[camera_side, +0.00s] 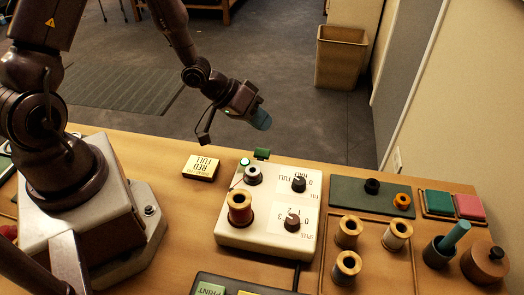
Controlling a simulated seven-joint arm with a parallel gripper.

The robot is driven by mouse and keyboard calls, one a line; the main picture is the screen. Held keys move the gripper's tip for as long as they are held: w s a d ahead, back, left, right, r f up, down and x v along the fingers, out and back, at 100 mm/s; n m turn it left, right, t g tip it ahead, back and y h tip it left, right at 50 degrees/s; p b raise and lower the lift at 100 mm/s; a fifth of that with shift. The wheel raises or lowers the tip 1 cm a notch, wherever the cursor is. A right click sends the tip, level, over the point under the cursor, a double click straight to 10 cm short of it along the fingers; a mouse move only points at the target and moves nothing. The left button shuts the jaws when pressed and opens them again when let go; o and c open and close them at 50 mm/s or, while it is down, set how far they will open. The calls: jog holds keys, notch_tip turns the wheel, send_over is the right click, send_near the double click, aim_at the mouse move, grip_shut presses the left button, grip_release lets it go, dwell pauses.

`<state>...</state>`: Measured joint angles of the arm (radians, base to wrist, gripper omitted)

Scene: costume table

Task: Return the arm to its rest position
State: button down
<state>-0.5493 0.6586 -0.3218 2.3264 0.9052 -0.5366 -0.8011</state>
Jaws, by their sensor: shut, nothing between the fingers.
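My gripper (260,119) is in the air above the far edge of the table, with bluish fingertips pointing down and to the right. It is shut and empty, apart from everything on the table.
A dark panel (240,288) lies at the front. A bin (341,57) stands on the floor behind.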

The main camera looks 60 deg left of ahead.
dwell(0.3)
jog(key=shift+s+a+f, duration=0.1)
jog(key=shift+s+f, duration=0.05)
jog(key=shift+f, duration=0.05)
jog(key=s+a+r+m+g+y, duration=0.1)
jog(key=s+a+r+g+y, duration=0.45)
jog(key=s+a, duration=0.2)
jog(key=s+d+r+t, duration=0.1)
jog(key=s+d+r, duration=0.1)
jog(key=r, duration=0.4)
jog(key=s+d+r+t, duration=0.1)
jog(key=s+d+r, duration=0.2)
jog(key=r, duration=0.3)
jog(key=s+d+r+m+t, duration=0.1)
jog(key=s+d+r, duration=0.2)
jog(key=s+r, duration=0.2)
notch_tip(320, 180, up, 2)
jog(key=shift+r, duration=0.1)
